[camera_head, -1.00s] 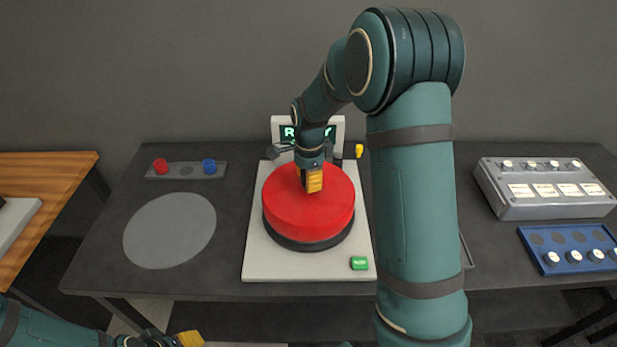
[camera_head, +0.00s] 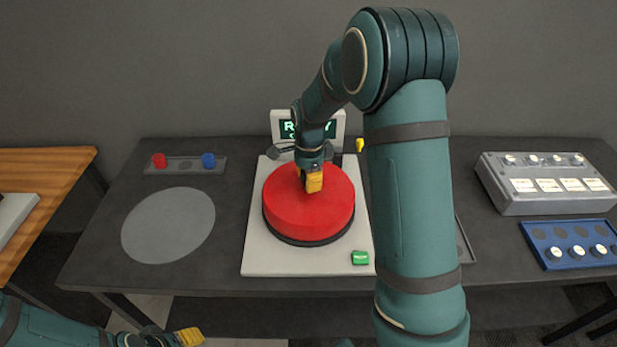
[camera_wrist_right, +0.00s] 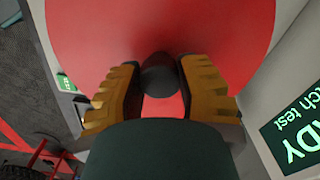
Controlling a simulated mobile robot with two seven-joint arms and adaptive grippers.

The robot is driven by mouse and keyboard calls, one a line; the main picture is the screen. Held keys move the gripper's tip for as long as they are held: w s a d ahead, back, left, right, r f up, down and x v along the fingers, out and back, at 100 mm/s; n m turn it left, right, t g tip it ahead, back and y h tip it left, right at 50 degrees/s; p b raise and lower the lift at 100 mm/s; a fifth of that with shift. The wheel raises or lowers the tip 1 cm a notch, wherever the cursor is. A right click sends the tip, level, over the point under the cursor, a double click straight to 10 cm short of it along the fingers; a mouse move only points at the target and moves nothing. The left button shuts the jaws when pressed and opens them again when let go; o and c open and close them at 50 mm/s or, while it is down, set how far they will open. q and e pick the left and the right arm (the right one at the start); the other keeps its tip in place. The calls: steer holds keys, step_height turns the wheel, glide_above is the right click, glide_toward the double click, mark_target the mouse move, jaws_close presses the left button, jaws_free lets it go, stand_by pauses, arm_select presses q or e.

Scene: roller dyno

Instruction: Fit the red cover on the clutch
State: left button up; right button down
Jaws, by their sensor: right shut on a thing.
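The red cover (camera_head: 308,211) is a wide round disc in the middle of the head view. It sits over a dark round base, the clutch (camera_head: 296,239), whose dark rim shows below the cover's front edge. My right gripper (camera_head: 313,184) is at the top of the cover. In the right wrist view my right gripper (camera_wrist_right: 160,88) has its yellow fingers shut on a dark knob (camera_wrist_right: 159,74) in the cover's middle. My left gripper (camera_head: 190,337) is at the bottom left edge, away from the cover; its jaws are unclear.
The clutch stands on a pale plate (camera_head: 258,254) with a green button (camera_head: 360,258) and a lit screen (camera_head: 290,130) behind. A grey circle (camera_head: 168,226) lies bare at left. A strip (camera_head: 186,166) bears red and blue knobs. A grey box (camera_head: 545,205) and blue tray (camera_head: 570,262) stand right.

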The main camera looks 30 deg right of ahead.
arm_select(q)
steer(key=shift+f, duration=0.2)
arm_select(e)
steer(key=shift+f, duration=0.3)
steer(key=c, duration=0.6)
jaws_free()
steer(key=o, duration=0.5)
arm_select(q)
steer(key=shift+f, duration=0.1)
steer(key=shift+d, duration=0.1)
arm_select(e)
steer(key=shift+r, duration=0.15)
steer(key=shift+r+p, duration=3.05)
steer(key=shift+r, duration=0.4)
arm_select(q)
step_height(320, 180, up, 7)
steer(key=shift+a, duration=0.2)
